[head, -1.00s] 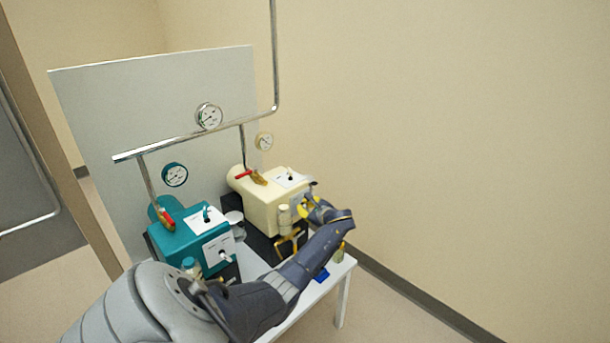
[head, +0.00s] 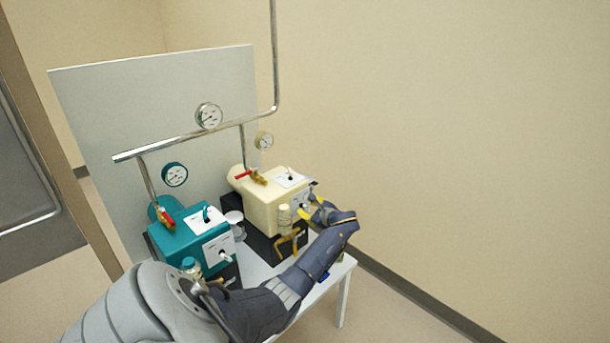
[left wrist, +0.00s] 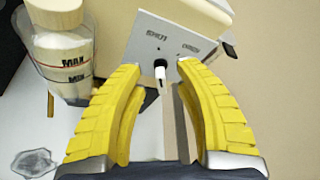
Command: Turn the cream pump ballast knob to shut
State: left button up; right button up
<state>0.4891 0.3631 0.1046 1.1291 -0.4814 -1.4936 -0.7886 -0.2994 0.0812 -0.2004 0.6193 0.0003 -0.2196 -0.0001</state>
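The cream pump (head: 262,208) stands on the right part of the bench. Its front panel (left wrist: 150,28) shows a SHUT label on the left and an OPEN label on the right in the left wrist view. The ballast knob (left wrist: 160,68), small and white with dark marks, sticks out below the labels; its exact pointing is hard to tell. My left gripper (left wrist: 158,72) is open, its yellow fingers on either side of the knob with visible gaps. In the head view the left gripper (head: 312,208) is at the pump's front face and hides the knob. My right gripper is not in view.
A teal pump (head: 185,238) with its own knob stands left of the cream one. A sight bottle (left wrist: 65,55) with MAX and MIN marks is close to the left finger. Red-handled valves, gauges and a metal pipe (head: 195,133) are behind. The right wall side is clear.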

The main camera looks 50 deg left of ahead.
pick_arm(q)
jog(key=v, duration=1)
jog(key=shift+a, duration=0.1)
dwell(0.5)
